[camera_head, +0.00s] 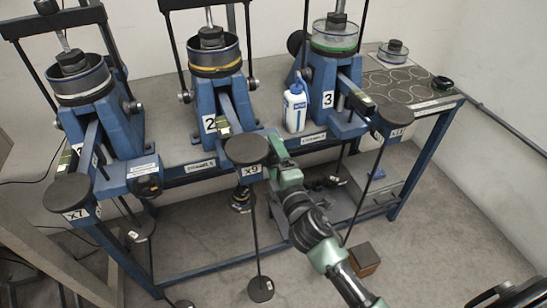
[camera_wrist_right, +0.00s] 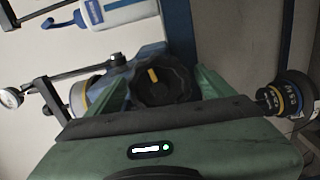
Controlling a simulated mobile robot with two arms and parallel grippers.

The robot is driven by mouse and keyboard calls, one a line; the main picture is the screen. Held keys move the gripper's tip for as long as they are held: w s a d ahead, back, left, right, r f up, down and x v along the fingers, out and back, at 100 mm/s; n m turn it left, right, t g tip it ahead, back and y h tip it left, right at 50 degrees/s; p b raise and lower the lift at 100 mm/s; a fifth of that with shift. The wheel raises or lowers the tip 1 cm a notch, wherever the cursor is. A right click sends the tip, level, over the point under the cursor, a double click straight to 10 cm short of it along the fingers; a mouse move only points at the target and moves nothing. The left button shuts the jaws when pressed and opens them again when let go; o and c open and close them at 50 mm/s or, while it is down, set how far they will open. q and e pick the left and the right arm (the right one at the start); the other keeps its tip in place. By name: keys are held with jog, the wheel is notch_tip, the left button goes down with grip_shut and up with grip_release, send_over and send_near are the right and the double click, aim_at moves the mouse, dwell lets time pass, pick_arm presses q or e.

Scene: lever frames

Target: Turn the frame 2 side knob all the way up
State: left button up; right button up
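Frame 2 (camera_head: 222,102) is the middle blue lever frame, marked with a 2. In the head view my right gripper (camera_head: 277,152), green, is at the right front of its base, and the side knob there is hidden behind it. In the right wrist view the black side knob (camera_wrist_right: 165,88) with a yellow mark sits between the two green fingers of my right gripper (camera_wrist_right: 163,75). The fingers are apart, one on each side of the knob; I cannot tell whether they press on it. My left gripper is not in view.
A white bottle (camera_head: 296,108) stands between frames 2 and 3. Frame 3 (camera_head: 345,95) is to the right, the left frame (camera_head: 105,130) to the left. A round black lever pad marked X9 (camera_head: 246,150) is just left of my right gripper. A brown block (camera_head: 364,260) lies on the floor.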

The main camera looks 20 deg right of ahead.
jog(key=shift+s+d, duration=0.1)
jog(key=shift+s, duration=2.9)
